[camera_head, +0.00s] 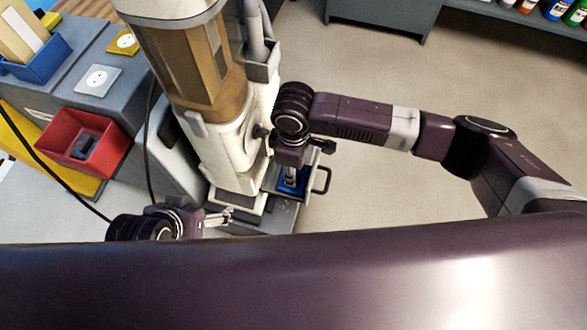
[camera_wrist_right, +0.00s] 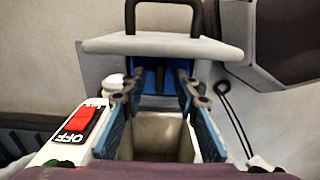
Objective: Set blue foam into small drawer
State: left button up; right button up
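The small drawer is pulled out at the base of the upright cream machine, and its grey rim and dark handle (camera_head: 322,180) show in the head view. In the right wrist view its front plate (camera_wrist_right: 165,45) and handle lie at the top. Blue material (camera_head: 290,183), apparently the blue foam, shows in the drawer below my right gripper (camera_head: 291,178); blue also shows between the fingers in the wrist view (camera_wrist_right: 152,80). My right gripper's fingers (camera_wrist_right: 157,92) point down and stand apart, with nothing visibly clamped. My left gripper (camera_head: 226,215) is low beside the machine's base, its fingers unclear.
The cream machine with an amber window (camera_head: 213,70) stands left of my right arm. A red bin (camera_head: 88,142), a blue bin (camera_head: 40,60) and grey boxes with sockets (camera_head: 97,80) are at the left. A red OFF switch (camera_wrist_right: 76,123) is near the right fingers. Floor at right is clear.

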pick_arm(q)
jog(key=shift+s+a+g+p, duration=0.6)
jog(key=shift+s+g+p, duration=0.55)
jog(key=shift+s, duration=0.95)
jog(key=s+f+p, duration=0.2)
jog(key=f+p, duration=0.1)
jog(key=f, duration=0.8)
jog(key=s+f+g+p, duration=0.1)
jog(key=f+p, duration=0.3)
jog(key=f, duration=0.7)
jog(key=shift+s, duration=0.5)
pick_arm(e)
jog(key=d+r, duration=0.1)
jog(key=r, duration=0.8)
jog(key=s+d+r, duration=0.1)
jog(key=d+r, duration=0.1)
jog(key=r, duration=0.7)
jog(key=shift+d, duration=0.25)
pick_arm(q)
jog(key=shift+a, duration=0.1)
pick_arm(e)
jog(key=shift+s, duration=0.1)
